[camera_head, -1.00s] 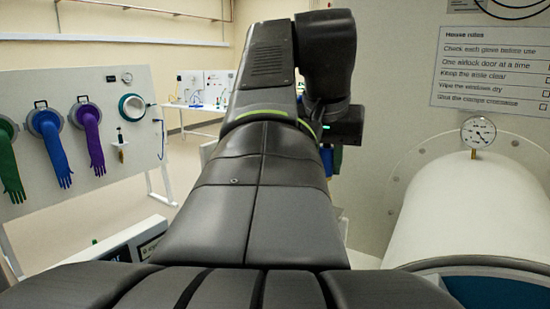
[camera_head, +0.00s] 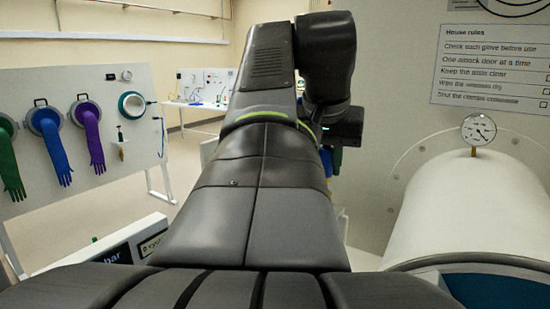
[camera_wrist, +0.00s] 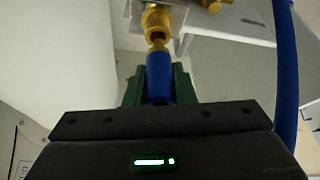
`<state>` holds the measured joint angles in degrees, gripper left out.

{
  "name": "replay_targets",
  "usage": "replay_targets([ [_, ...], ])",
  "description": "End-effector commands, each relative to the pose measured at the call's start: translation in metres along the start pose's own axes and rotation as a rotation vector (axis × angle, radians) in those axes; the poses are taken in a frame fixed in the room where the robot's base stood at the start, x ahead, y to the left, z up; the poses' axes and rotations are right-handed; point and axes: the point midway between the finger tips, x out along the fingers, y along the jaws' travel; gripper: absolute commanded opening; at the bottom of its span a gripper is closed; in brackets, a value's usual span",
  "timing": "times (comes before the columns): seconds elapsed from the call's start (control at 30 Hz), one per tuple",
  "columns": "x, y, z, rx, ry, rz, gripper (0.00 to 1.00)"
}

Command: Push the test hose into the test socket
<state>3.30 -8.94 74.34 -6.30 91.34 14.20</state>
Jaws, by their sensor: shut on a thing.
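In the wrist view my gripper (camera_wrist: 158,82) has its dark green fingers shut on the blue end of the test hose (camera_wrist: 159,70). The hose's narrow brass tip points away from the gripper, at a brass fitting that looks like the test socket (camera_wrist: 158,18). The tip and the fitting meet or overlap in the picture; I cannot tell whether the tip is inside. In the head view my arm hides most of the gripper, and the socket cannot be made out.
A loop of blue hose (camera_wrist: 286,75) runs down the right of the wrist view. Another brass fitting (camera_wrist: 213,4) is at the top. In the head view a white cylinder with a gauge (camera_head: 478,131) stands right, and a glove panel (camera_head: 105,85) stands left.

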Motion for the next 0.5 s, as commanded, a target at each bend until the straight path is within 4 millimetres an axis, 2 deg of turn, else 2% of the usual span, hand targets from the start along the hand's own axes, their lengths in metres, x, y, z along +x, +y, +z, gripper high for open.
replay_targets([
  [0.5,0.013,0.0,0.006,0.0,0.0,0.0,0.0],
])
